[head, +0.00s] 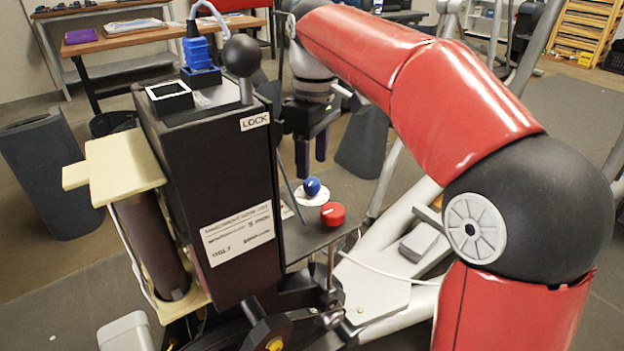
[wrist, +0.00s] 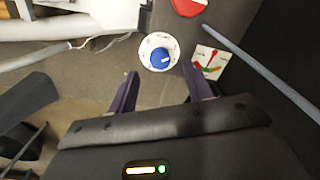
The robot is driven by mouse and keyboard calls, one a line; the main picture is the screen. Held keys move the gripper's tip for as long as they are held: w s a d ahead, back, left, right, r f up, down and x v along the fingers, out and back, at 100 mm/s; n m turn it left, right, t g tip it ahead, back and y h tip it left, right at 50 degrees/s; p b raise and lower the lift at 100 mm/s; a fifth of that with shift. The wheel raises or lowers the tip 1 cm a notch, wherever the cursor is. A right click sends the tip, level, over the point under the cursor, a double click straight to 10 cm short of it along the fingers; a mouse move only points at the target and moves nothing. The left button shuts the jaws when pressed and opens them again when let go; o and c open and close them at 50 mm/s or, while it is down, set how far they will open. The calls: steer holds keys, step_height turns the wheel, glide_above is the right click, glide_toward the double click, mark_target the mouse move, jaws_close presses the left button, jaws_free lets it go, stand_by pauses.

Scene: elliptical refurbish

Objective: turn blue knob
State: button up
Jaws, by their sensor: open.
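The blue knob (head: 312,186) sits on a round white dial plate on a dark panel beside the black box. It also shows in the wrist view (wrist: 160,59), with a white pointer mark. My gripper (wrist: 158,80) is open, its two purple fingers apart, with the knob beyond the tips and between their lines. The fingers do not appear to touch it.
A red knob (head: 333,213) sits close to the blue one. The tall black box (head: 215,190) with a LOCK label and a ball-topped lever (head: 241,57) stands left. A small gauge card (wrist: 209,62) lies beside the dial. A bluish bar (wrist: 262,72) runs along the right.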

mark_target(312, 181)
step_height(312, 181, down, 4)
steer(key=shift+s+f+b, duration=0.1)
steer(key=shift+b, duration=0.35)
steer(key=c, duration=1)
steer(key=shift+o, duration=0.2)
